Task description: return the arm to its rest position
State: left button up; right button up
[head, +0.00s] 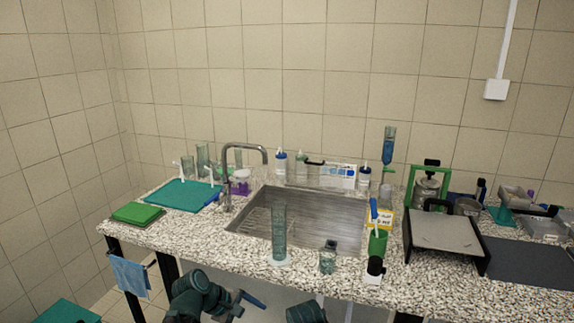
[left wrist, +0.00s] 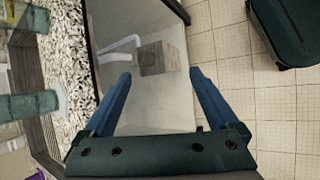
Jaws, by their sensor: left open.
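My left arm comes in at the bottom of the head view. Its gripper (head: 252,300) is in front of the counter's near edge, left of the middle. In the left wrist view the two blue fingers of the gripper (left wrist: 161,74) stand wide apart with nothing between them. Part of my right arm (head: 305,312) shows at the bottom edge of the head view; its gripper is not in view.
The speckled counter (head: 195,236) has a steel sink (head: 255,222). A tall glass cylinder (head: 279,230) and a small jar (head: 328,258) stand near its front edge. A blue cloth (head: 130,276) hangs at the left end. Tiled floor (left wrist: 220,35) shows in the wrist view.

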pick_arm(q)
jog(key=s+a+f+m+g+y, duration=0.2)
jog(key=s+a+f+m+y, duration=0.2)
jog(key=s+a+m+y, duration=0.65)
jog(key=s+d+r+m+h+p, duration=0.1)
jog(key=d+m+p, duration=0.1)
jog(key=d, duration=0.5)
jog(key=s+d+r+m+g+h+p, duration=0.1)
jog(key=s+d+r+m+p, duration=0.1)
jog(key=d, duration=0.4)
jog(key=shift+d+r+m, duration=0.25)
jog(key=shift+d+m, duration=0.15)
jog(key=shift+m, duration=0.45)
jog(key=shift+s, duration=0.1)
